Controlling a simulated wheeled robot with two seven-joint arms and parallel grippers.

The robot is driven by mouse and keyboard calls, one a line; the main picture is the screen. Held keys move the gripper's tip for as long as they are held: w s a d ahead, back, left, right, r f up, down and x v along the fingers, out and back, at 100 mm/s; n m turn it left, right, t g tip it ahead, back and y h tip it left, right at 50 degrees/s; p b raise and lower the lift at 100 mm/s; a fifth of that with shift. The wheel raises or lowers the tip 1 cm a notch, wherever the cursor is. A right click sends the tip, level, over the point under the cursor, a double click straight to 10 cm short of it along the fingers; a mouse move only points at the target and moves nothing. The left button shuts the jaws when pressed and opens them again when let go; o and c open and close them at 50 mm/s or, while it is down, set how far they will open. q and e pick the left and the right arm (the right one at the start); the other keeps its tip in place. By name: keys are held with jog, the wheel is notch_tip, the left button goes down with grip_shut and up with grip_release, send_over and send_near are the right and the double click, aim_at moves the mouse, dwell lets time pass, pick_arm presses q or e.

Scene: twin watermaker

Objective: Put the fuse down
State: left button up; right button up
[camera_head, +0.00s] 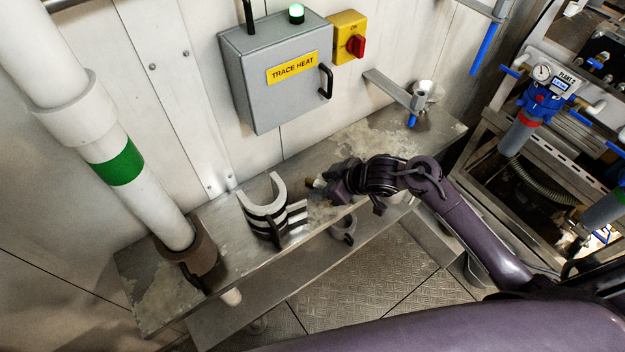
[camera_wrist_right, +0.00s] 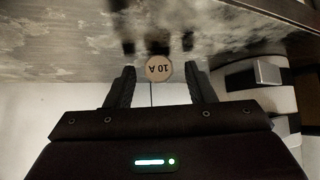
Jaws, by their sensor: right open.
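The fuse (camera_wrist_right: 158,68) shows its round beige end, marked 10 A and upside down, in the right wrist view. It sits between the two dark fingers of my right gripper (camera_wrist_right: 159,82), with a gap on each side. In the head view the fuse (camera_head: 317,184) is a small beige piece at the gripper's tip, over the worn metal shelf (camera_head: 222,218). My right gripper (camera_head: 330,188) is open and low over the shelf. I cannot tell for certain whether the fuse touches the shelf. My left gripper is out of view.
A black-and-white clamp-shaped holder (camera_head: 264,208) stands on the shelf left of the gripper. A white pipe (camera_head: 150,195) passes through the shelf's left end. The grey TRACE HEAT box (camera_head: 262,90) and a yellow switch (camera_head: 346,30) hang on the wall above. A funnel (camera_head: 428,92) is at right.

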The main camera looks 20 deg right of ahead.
grip_shut()
jog(key=shift+r, duration=0.15)
